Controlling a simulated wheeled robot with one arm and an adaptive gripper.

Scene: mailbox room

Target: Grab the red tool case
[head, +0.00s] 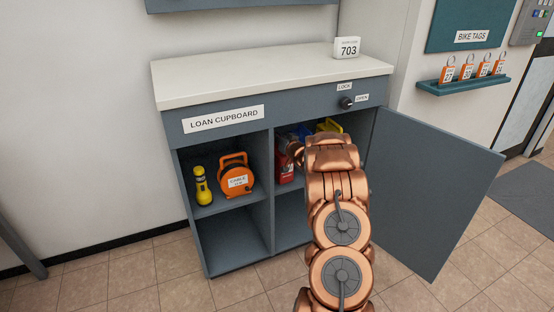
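A red case (284,172) stands upright on the upper right shelf of the loan cupboard, close to the middle divider. My arm hides its right part, so I see only a narrow strip of it. My gripper (298,148) reaches into this compartment at the top of the red case. One copper finger shows there, dark at its end; the rest is behind my arm. I cannot tell whether it touches the case or is open or shut.
The cupboard (222,115) has its right door (435,185) swung open beside my arm. A yellow item (330,125) and something blue are behind my arm. A yellow flashlight (202,185) and orange cable reel (236,176) stand left of the divider. The lower left compartment looks empty.

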